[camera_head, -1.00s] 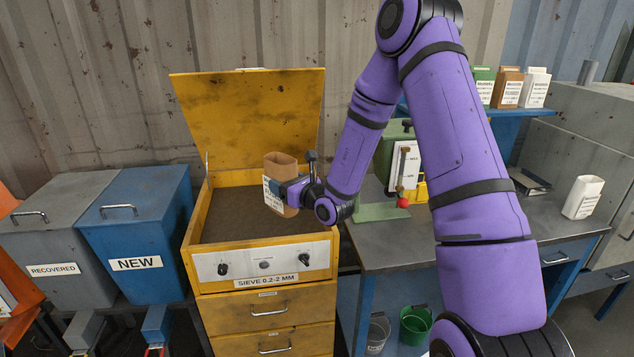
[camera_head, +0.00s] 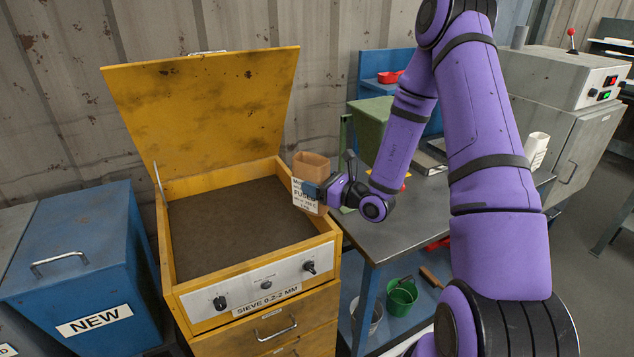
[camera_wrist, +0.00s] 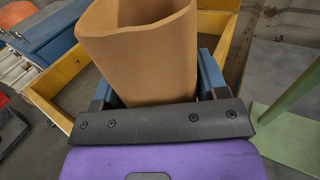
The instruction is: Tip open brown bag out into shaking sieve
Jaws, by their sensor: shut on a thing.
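The brown bag (camera_head: 311,168) is upright with its open top facing up and a white printed label on its side. My gripper (camera_head: 318,192) is shut on it, and in the wrist view the blue fingers flank the bag (camera_wrist: 140,50). The inside bottom of the bag is hidden. The yellow sieve box (camera_head: 168,245) stands to the left with its lid (camera_head: 205,110) raised and a dark brown bed (camera_head: 235,225) inside. The bag appears over or just beyond the sieve's right rim. I cannot tell whether the sieve is shaking.
A blue bin marked NEW (camera_head: 75,255) stands left of the sieve. The grey workbench (camera_head: 400,225) is to the right, with a green machine (camera_head: 372,130) behind my wrist. A white container (camera_head: 536,150) and a grey oven cabinet (camera_head: 575,130) are farther right.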

